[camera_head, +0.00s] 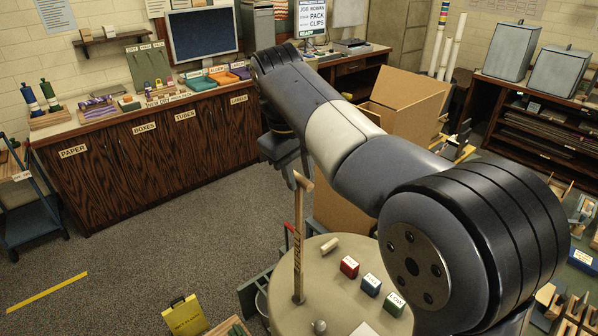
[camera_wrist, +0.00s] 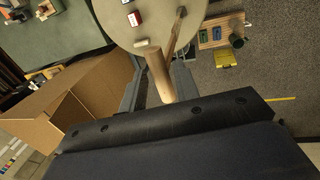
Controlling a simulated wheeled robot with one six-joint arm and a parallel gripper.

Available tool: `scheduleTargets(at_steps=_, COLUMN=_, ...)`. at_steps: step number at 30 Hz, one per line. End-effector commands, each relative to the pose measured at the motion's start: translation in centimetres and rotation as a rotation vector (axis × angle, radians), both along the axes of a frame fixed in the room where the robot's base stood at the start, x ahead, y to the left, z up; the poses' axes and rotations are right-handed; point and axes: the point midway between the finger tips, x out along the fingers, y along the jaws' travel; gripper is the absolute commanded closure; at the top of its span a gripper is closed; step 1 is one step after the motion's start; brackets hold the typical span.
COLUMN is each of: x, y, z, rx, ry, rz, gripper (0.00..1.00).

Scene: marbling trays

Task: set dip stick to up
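The dip stick (camera_head: 298,245) is a slim wooden post with markings on its shaft and a short crosspiece at its top. It stands nearly upright at the left side of a round beige table (camera_head: 285,312). In the wrist view its crosspiece (camera_wrist: 157,70) comes up toward my gripper, and the shaft (camera_wrist: 178,35) runs away toward the table. My gripper (camera_head: 293,167) is beside the crosspiece in the head view. In the wrist view my gripper (camera_wrist: 160,88) has its fingers apart, one on either side of the crosspiece end. Whether they touch it cannot be told.
A red block (camera_head: 349,267), a blue block (camera_head: 371,285), a green block (camera_head: 394,304) and a cream block (camera_head: 329,246) sit on the round table. A cardboard box (camera_head: 408,100) is behind my arm. A yellow bag (camera_head: 185,316) stands on the floor.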

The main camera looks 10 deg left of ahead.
Motion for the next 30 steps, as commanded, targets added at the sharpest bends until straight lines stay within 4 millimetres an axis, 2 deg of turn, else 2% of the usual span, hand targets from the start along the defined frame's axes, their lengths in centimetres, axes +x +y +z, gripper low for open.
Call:
scheduleTargets(at_steps=3, x=0.0, y=0.0, z=0.0, rx=-0.001, ry=0.001, rz=0.000, gripper=0.60)
scheduleTargets(at_steps=14, x=-0.1, y=0.1, z=0.6, rx=0.000, ry=0.000, rz=0.000, gripper=0.60)
scheduleTargets(at_steps=17, x=-0.2, y=0.3, z=1.7, rx=0.001, ry=-0.002, rz=0.000, gripper=0.60)
scheduleTargets(at_steps=24, x=-0.8, y=0.9, z=5.8, rx=0.001, ry=-0.001, rz=0.001, gripper=0.60)
scheduleTargets(at_steps=30, x=-1.2, y=1.2, z=8.6, rx=0.001, ry=-0.001, rz=0.000, gripper=0.60)
